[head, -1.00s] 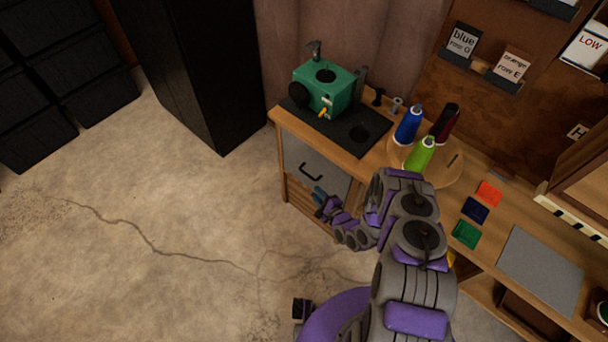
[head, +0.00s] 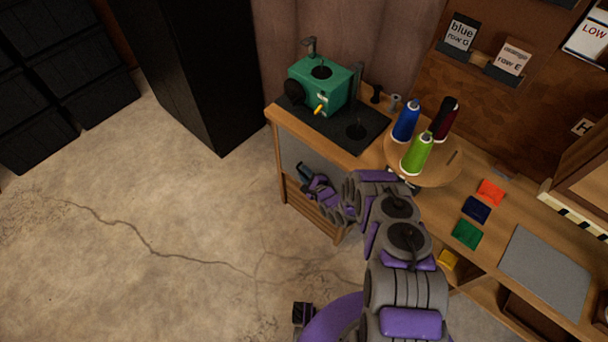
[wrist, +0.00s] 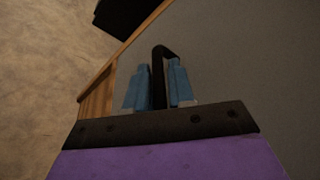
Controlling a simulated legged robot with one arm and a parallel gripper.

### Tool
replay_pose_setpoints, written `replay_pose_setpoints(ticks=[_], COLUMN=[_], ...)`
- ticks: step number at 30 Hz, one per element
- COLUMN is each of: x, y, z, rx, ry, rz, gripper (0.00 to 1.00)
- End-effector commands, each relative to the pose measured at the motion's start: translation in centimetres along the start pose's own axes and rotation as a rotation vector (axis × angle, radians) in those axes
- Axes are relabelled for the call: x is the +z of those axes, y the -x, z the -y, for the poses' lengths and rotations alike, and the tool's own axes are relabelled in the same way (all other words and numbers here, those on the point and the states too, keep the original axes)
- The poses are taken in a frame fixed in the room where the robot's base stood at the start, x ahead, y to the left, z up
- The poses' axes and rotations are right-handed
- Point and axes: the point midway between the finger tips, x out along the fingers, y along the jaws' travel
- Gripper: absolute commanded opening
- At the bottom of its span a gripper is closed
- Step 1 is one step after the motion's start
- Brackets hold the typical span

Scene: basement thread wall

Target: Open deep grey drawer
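The deep grey drawer (wrist: 235,75) fills the right of the wrist view, its flat front close to my gripper. In the head view a strip of the grey front (head: 292,150) shows under the bench top, partly hidden by my arm. Its black handle (wrist: 158,65) stands between the two blue fingers of my gripper (wrist: 159,80). The fingers sit close on both sides of the bar and appear shut on it. In the head view my gripper (head: 305,171) is at the drawer front. The drawer looks closed.
The wooden bench (head: 330,142) holds a green machine (head: 322,80) and thread spools on a round board (head: 438,172). A black cabinet (head: 195,75) stands left of it. The concrete floor (head: 150,210) in front of the drawer is clear.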

Motion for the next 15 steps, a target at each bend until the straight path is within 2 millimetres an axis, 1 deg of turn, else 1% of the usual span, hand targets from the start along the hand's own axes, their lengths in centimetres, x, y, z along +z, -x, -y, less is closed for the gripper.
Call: replay_pose_setpoints(ticks=[4, 11, 15], x=[0.20, 0.40, 0.37], y=[-0.20, -0.46, -0.37], z=[-0.14, -0.30, -0.25], rx=[0.000, 0.002, 0.002], ry=[0.007, 0.013, 0.009], rz=[-0.005, -0.007, -0.003], gripper=[0.23, 0.01, 0.00])
